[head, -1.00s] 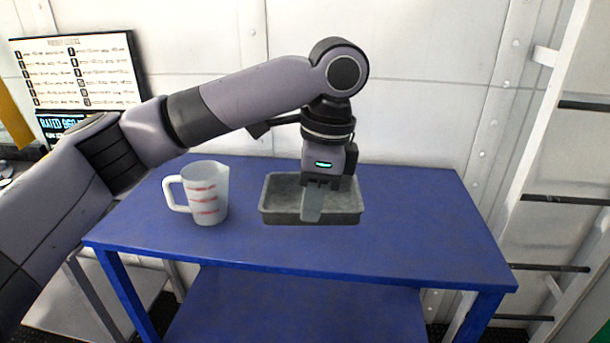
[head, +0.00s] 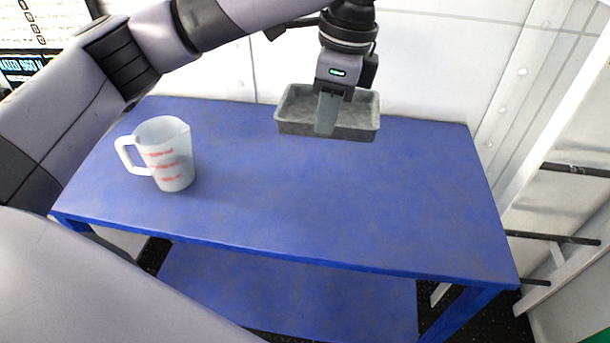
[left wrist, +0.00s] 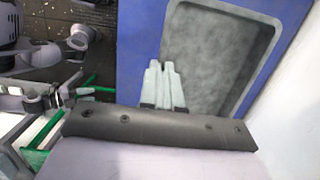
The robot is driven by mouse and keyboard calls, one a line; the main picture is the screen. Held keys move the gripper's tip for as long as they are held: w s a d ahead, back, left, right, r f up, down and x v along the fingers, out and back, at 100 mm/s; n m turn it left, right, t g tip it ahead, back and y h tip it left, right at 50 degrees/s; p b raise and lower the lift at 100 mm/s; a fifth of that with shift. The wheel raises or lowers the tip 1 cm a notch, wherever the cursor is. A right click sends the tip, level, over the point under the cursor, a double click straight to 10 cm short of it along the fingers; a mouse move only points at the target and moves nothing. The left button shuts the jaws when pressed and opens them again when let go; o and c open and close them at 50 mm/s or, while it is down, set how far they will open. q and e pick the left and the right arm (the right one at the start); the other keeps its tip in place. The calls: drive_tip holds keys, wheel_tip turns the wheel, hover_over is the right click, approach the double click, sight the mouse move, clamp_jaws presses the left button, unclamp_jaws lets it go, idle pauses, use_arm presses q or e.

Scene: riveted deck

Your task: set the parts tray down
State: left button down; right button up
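The parts tray (head: 353,126) is a shallow grey rectangular tray at the back of the blue table (head: 290,200) in the head view. My left gripper (head: 326,128) points down at the tray's near wall, one finger showing in front of it, and is shut on that wall. In the left wrist view, the fingers (left wrist: 164,75) are close together and overlap the rim of the tray (left wrist: 225,50). The tray looks level and empty. I cannot tell whether its underside touches the tabletop or hangs a little above it.
A white measuring cup (head: 168,160) with red markings stands upright on the table's left part. The middle, front and right of the tabletop are clear. A white wall rises behind the table, and a ladder-like frame (head: 560,215) stands at the right.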

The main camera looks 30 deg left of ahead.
use_arm(q)
wheel_tip(320, 180, down, 13)
drive_tip(key=b, duration=0.3)
drive_tip(key=shift+s+r, duration=0.1)
drive_tip(key=shift+r, duration=0.1)
wheel_tip(320, 180, down, 5)
drive_tip(key=shift+f, duration=0.1)
drive_tip(key=c, duration=1.4)
unclamp_jaws()
drive_tip(key=shift+o, duration=0.2)
wheel_tip(320, 180, up, 12)
drive_tip(key=d+p, duration=0.1)
drive_tip(key=p, duration=0.1)
drive_tip(key=shift+w+d, duration=0.25)
drive_tip(key=shift+d, duration=0.15)
